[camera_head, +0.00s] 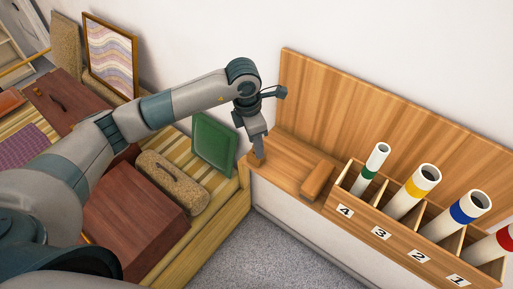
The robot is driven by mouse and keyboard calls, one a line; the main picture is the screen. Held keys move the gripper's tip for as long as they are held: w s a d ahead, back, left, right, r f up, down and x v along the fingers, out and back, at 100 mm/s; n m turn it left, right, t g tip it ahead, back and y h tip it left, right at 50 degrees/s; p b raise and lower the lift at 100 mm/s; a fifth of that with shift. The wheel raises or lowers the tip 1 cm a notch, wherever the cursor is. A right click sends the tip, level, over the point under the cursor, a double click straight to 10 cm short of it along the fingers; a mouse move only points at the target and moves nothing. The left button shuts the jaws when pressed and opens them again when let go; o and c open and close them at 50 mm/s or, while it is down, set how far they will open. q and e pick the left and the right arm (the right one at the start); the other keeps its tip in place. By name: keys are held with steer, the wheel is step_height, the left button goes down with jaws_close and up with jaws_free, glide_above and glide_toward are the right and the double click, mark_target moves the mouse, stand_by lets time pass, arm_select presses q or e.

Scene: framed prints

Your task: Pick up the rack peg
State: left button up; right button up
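My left arm reaches in from the left, and my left gripper (258,150) points down over the left end of a wooden shelf (283,161). A small brown bit shows at its fingertips; I cannot tell whether it is the rack peg or part of the shelf, nor whether the fingers are shut on it. A short wooden block (318,180) lies on the shelf to the right, apart from the gripper, beside the rack. The wooden rack (400,241) has compartments numbered 4 to 1, left to right. My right gripper is not in view.
White tubes with green (376,160), yellow (416,190), blue (460,214) and red (505,238) bands lean in the rack. Left, a slatted bench holds a green panel (214,144), a tan roll (172,182) and a red-brown box (130,225). A framed print (110,55) leans behind.

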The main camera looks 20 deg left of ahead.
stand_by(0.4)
arm_select(q)
jaws_close()
steer(key=shift+r, duration=0.1)
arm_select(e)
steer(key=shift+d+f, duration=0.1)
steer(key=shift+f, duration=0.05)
